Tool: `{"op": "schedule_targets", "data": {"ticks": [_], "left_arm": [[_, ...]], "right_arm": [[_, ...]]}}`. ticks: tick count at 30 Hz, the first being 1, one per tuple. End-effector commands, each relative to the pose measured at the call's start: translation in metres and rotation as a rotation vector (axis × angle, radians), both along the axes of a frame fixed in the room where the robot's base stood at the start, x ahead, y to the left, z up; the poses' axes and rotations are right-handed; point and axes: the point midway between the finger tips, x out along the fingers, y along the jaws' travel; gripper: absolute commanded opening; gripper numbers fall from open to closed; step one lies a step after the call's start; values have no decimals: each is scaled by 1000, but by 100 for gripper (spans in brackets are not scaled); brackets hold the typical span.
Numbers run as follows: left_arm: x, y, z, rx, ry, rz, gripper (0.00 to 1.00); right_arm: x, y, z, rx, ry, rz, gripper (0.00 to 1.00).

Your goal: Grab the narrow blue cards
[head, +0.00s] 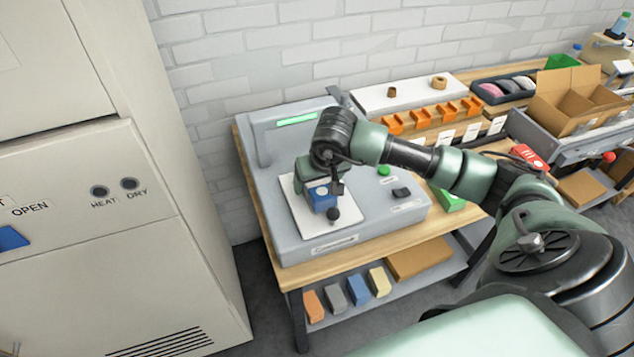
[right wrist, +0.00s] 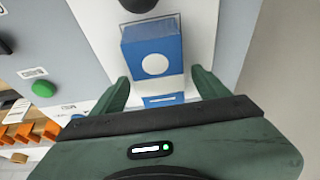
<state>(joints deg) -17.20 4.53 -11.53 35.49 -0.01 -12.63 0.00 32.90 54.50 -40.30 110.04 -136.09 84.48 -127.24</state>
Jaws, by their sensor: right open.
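A narrow blue stack of cards (head: 322,198) stands on the white plate (head: 345,237) of the grey machine. In the right wrist view the blue stack (right wrist: 152,50) shows a white disc on its face, and a blue and white piece (right wrist: 163,99) lies nearer, between the fingers. My right gripper (head: 312,182) is just behind the stack in the head view and partly hidden by its own arm. In the right wrist view the right gripper (right wrist: 161,86) is open, its fingers on either side of the stack's near end; contact cannot be told. My left gripper is out of view.
A dark round knob (head: 333,214) is close to the stack. A green button (head: 384,170) is on the machine's right. A tall beige cabinet (head: 160,240) stands left. Orange holders (head: 430,117) and an open cardboard box (head: 575,103) are to the right. Colored blocks (head: 358,290) sit on the lower shelf.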

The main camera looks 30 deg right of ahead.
Motion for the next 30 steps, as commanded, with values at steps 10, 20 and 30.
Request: {"op": "schedule_targets", "data": {"ticks": [10,20,30], "left_arm": [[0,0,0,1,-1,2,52],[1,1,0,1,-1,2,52],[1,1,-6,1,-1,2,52]], "right_arm": [[1,0,-1,0,-1,0,45],[1,0,-1,0,-2,0,0],[2,-1,21,-1,-7,0,0]]}}
